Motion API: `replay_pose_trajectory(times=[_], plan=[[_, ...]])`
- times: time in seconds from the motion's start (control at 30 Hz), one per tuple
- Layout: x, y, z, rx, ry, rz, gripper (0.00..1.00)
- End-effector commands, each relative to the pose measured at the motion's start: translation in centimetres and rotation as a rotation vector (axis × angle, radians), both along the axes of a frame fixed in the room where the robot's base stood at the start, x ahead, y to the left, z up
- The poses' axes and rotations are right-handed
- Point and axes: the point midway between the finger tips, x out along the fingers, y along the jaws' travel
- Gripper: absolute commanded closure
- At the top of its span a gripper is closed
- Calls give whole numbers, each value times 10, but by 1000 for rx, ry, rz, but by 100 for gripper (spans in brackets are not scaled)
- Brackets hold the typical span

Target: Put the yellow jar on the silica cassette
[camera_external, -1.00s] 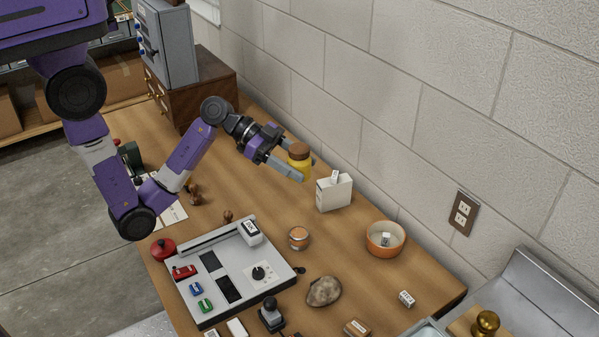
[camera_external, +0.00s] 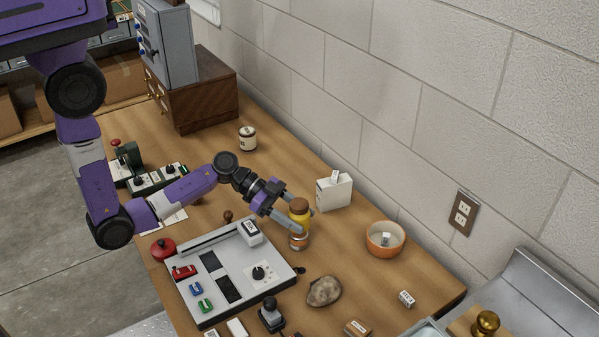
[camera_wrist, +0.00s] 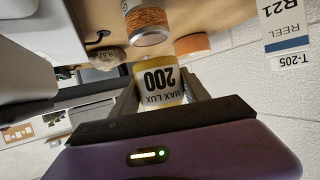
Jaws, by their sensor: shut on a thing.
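My gripper (camera_external: 295,222) is shut on the yellow jar (camera_external: 300,213), which has a brown lid and stands about upright. In the wrist view the jar (camera_wrist: 160,84) sits between the fingers, its label reading upside down "MAX LUX 200". The small round canister with an orange band and metallic ends, which I take as the silica cassette (camera_external: 299,243), stands on the table. In the external view the jar's lower end overlaps the cassette's top. In the wrist view the cassette (camera_wrist: 148,22) shows apart from the jar. I cannot tell the exact height gap.
A white box (camera_external: 334,194) stands to the right, near the wall. An orange bowl (camera_external: 385,240) is farther right, a stone (camera_external: 323,292) in front. A grey control panel (camera_external: 230,268) lies left of the cassette. A lidded jar (camera_external: 247,138) stands at the back.

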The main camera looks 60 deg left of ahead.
Motion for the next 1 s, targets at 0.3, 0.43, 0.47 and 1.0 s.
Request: replay_pose_trajectory(times=[0.3, 0.43, 0.47, 1.0], plan=[[0, 0, -23, -1, -1, 1, 92], [0, 0, -23, -1, -1, 0, 92], [0, 0, -23, -1, -1, 0, 92], [0, 0, -25, 0, 1, 0, 25]])
